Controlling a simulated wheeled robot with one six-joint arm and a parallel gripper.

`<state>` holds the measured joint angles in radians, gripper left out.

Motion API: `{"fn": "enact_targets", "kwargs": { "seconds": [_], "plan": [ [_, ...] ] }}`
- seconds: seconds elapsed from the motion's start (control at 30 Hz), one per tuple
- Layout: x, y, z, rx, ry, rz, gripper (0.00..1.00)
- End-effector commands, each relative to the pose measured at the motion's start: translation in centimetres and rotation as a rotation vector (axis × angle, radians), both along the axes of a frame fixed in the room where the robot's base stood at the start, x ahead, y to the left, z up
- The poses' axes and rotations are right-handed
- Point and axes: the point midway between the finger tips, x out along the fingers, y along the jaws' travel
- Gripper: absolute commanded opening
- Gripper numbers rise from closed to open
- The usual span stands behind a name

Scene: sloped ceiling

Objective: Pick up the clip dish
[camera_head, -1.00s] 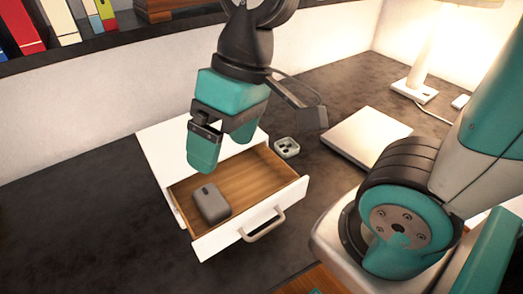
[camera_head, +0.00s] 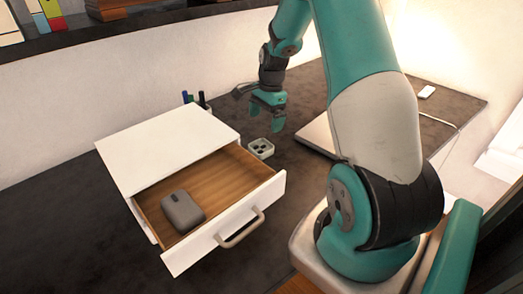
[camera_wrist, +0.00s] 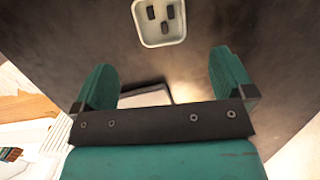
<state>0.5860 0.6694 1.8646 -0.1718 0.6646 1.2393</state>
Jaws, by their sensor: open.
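The clip dish (camera_head: 264,156) is a small pale square dish with several dark pieces in it. It stands on the dark desk behind the open drawer's right side. My gripper (camera_head: 267,113) is open and empty, above and slightly right of the dish in the head view, apart from it. In the wrist view the dish (camera_wrist: 163,43) shows at the top middle, beyond the gap between my two teal fingers (camera_wrist: 163,75). Nothing lies between the fingertips.
A white drawer unit (camera_head: 165,143) has its drawer pulled out, with a grey mouse (camera_head: 183,211) inside. A pen holder (camera_head: 207,106) with pens stands behind it. A flat pale slab (camera_head: 317,135) lies to the right, partly hidden by my arm. Desk at left is clear.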

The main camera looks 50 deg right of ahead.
Motion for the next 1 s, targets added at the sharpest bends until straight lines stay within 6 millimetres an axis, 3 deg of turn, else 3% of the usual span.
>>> {"fn": "enact_targets", "kwargs": {
  "seconds": [0.2, 0.47, 0.7, 1.0],
  "plan": [
    [0.0, 0.7, -4.1, 0.002, 0.002, 0.002, 1.00],
    [0.1, 1.1, -6.1, 0.002, 0.002, 0.003, 1.00],
    [0.3, 1.6, -9.6, 0.001, 0.001, 0.004, 1.00],
    [0.3, 1.6, -10.5, 0.000, -0.002, 0.004, 1.00]
  ]
}}
